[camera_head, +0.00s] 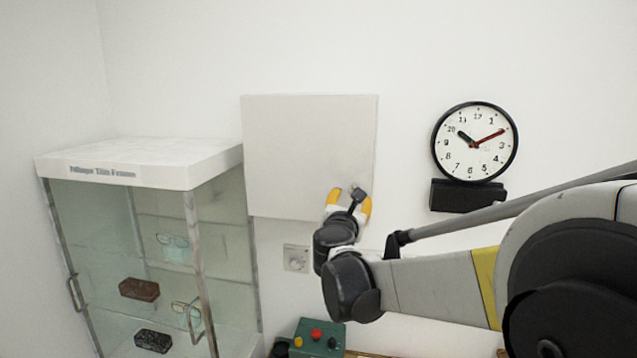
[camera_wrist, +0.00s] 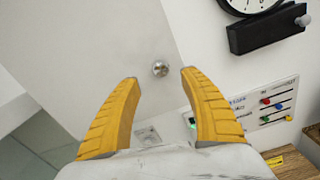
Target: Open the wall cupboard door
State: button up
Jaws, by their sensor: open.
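The wall cupboard (camera_head: 300,150) is a plain white box on the wall, left of the clock. Its door looks shut; in the wrist view the white door face (camera_wrist: 100,40) fills the upper left. A small round metal knob (camera_wrist: 160,69) sits near the door's lower right corner. My gripper (camera_head: 350,201) is open and empty, in front of that corner. In the wrist view its yellow fingers (camera_wrist: 160,80) are spread, with the knob seen between and just beyond the tips. I cannot tell whether they touch the door. In the head view the gripper partly covers the knob area.
A glass display cabinet (camera_head: 140,164) with a white top stands left of the cupboard. A round clock (camera_head: 474,155) hangs right, above a black box (camera_head: 466,195). A wall socket (camera_head: 297,258) is below the cupboard. A green box with coloured buttons (camera_head: 318,345) stands lower down.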

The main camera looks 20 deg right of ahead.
jog(key=p+x, duration=0.1)
jog(key=x, duration=0.7)
jog(key=shift+d, duration=0.15)
grip_shut()
jog(key=shift+w, duration=0.1)
